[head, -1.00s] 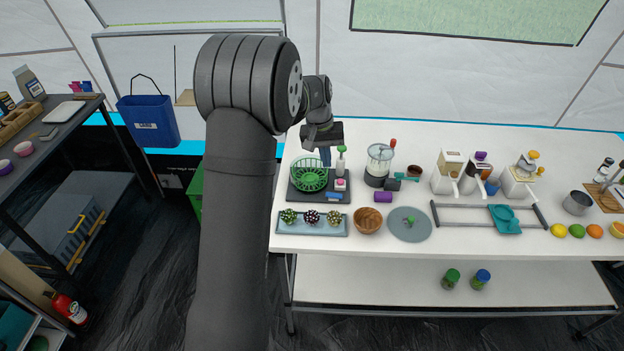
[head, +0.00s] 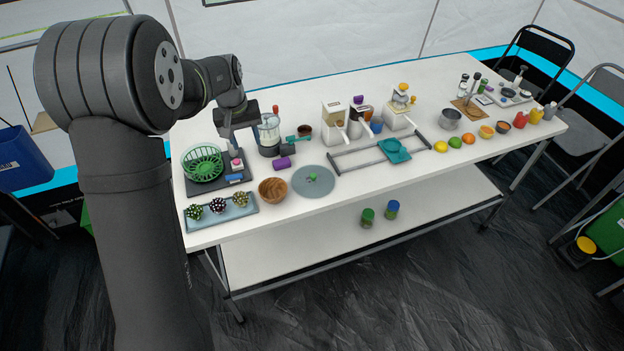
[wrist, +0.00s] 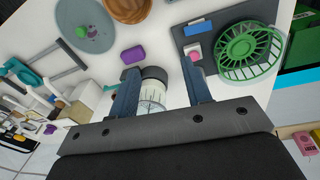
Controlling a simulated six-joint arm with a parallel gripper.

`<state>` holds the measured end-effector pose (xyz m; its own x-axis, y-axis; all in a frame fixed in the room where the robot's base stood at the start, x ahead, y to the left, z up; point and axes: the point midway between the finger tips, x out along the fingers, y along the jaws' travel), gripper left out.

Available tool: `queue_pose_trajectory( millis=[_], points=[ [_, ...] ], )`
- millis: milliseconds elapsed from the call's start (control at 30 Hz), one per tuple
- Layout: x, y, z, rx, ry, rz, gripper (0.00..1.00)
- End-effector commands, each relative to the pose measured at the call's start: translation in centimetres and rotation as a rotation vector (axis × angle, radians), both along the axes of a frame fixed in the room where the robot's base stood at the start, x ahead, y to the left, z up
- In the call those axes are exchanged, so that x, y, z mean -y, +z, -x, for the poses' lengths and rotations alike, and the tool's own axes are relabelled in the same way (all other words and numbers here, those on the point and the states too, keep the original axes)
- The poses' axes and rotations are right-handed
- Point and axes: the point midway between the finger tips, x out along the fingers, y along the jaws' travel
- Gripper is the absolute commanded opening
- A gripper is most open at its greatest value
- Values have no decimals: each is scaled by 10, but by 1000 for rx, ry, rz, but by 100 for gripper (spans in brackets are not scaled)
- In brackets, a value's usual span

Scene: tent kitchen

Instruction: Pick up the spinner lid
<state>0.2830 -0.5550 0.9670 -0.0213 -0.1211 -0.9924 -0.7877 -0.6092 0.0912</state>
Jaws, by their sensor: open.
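The spinner lid, seemingly the flat grey-blue disc (head: 305,187) with a small green knob (head: 312,177), lies on the white table to the right of a wooden bowl. It also shows at the top left of the wrist view (wrist: 98,38). My gripper (head: 232,140) is above the table's left part, near the black tray and the clear-jar appliance, apart from the lid. In the wrist view my gripper (wrist: 157,70) is open, with nothing held between its fingers. The clear jar (wrist: 152,96) shows below, between the fingers.
A green basket (head: 203,163) sits on the black tray. The wooden bowl (head: 273,190) and a purple block (head: 283,163) are close to the lid. The clear-jar appliance (head: 268,132) stands behind. A metal-railed frame (head: 350,158) with a teal piece is to the right.

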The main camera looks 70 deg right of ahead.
Motion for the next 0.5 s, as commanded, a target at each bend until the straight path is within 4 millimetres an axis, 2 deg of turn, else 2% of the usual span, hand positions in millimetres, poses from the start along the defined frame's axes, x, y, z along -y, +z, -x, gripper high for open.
queue_pose_trajectory(
  millis=[33, 200, 333, 400, 500],
  points=[
    [11, 5, 30, 29, -47, 12, 45],
    [33, 16, 107, 113, -160, 58, 45],
    [40, 23, 149, 151, -220, 94, 45],
    [42, 25, 163, 164, -242, 106, 45],
    [43, 25, 172, 173, -255, 116, 45]
  ],
)
